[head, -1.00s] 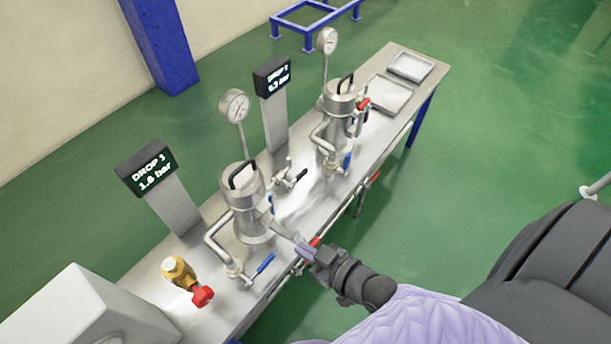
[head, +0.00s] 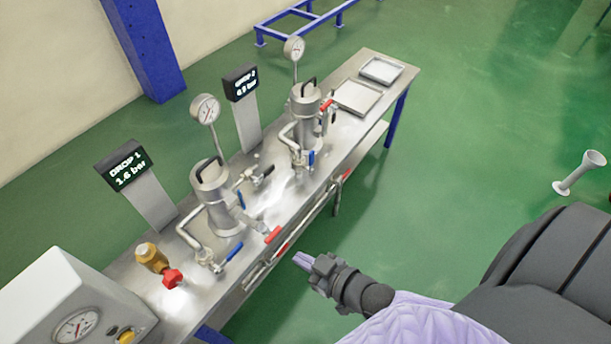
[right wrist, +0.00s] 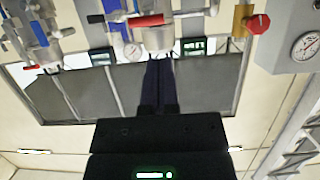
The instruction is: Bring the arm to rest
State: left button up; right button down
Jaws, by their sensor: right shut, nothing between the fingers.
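My right gripper (head: 303,261) is shut and empty in the head view. It is over the green floor just off the bench's front edge, clear of the fittings. Its fingers also show in the right wrist view (right wrist: 158,88), pressed together. The near metal vessel (head: 212,190), with a black-handled lid, stands on the steel bench (head: 325,172), and the far vessel (head: 304,108) stands behind it. Beside them are the DROP 1 display (head: 126,166), reading 1.6 bar, and the DROP 2 display (head: 240,82). My left gripper is not in view.
Red-handled (head: 272,235) and blue-handled (head: 235,251) valves stick out near the bench front. A brass regulator with a red knob (head: 172,278) and a grey gauge box (head: 75,305) stand at the near end. Two trays (head: 382,70) lie at the far end. Open floor lies right of the bench.

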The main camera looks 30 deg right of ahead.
jog(key=s+d+f+g+h+p, duration=0.1)
jog(key=s+d+f+g+h, duration=0.2)
jog(key=s+f, duration=0.35)
jog(key=s+d+f+g+h, duration=0.1)
jog(key=s+d+f+g, duration=0.1)
jog(key=s+f+g, duration=0.35)
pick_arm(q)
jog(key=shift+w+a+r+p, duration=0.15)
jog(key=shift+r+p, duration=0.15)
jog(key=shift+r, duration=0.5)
pick_arm(e)
jog(key=s+f+g, duration=0.2)
jog(key=s, duration=0.7)
jog(key=s+d+f+m+g+h, duration=0.1)
jog(key=s+f+g, duration=0.2)
jog(key=s, duration=0.6)
jog(key=shift+s+d+f+h, duration=0.15)
jog(key=shift+s+f+h, duration=0.05)
jog(key=shift+s+h, duration=0.1)
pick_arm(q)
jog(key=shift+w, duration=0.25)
pick_arm(e)
jog(key=shift+g, duration=0.25)
jog(key=c, duration=1.3)
grip_release()
jog(key=shift+w, duration=0.1)
jog(key=shift+c, duration=0.2)
